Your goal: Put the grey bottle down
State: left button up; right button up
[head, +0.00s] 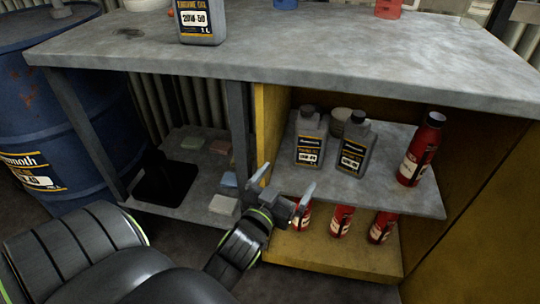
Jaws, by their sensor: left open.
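Several grey bottles with black-and-yellow labels are in view. One grey bottle (202,22) stands upright on the workbench top (330,62). Two more, a left one (310,140) and a right one (356,150), stand side by side on the upper shelf (395,192) of the cabinet. My left gripper (286,180) is open and empty, its fingers apart in front of that shelf's left front edge. It is below and in front of the shelf bottles and touches neither. My right gripper is out of view.
A red bottle (420,150) stands on the upper shelf's right side; several more stand on the yellow shelf (340,255) below. A blue drum (60,130) is at the left. A low shelf holds small coloured blocks and a black container (167,184).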

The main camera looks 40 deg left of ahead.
pick_arm(q)
jog(key=s+d+r+m+t+h, duration=0.1)
jog(key=s+r+t+h, duration=0.1)
jog(key=s+r, duration=0.3)
jog(key=s, duration=0.2)
jog(key=shift+s+d+r, duration=0.2)
jog(key=shift+s+r, duration=0.2)
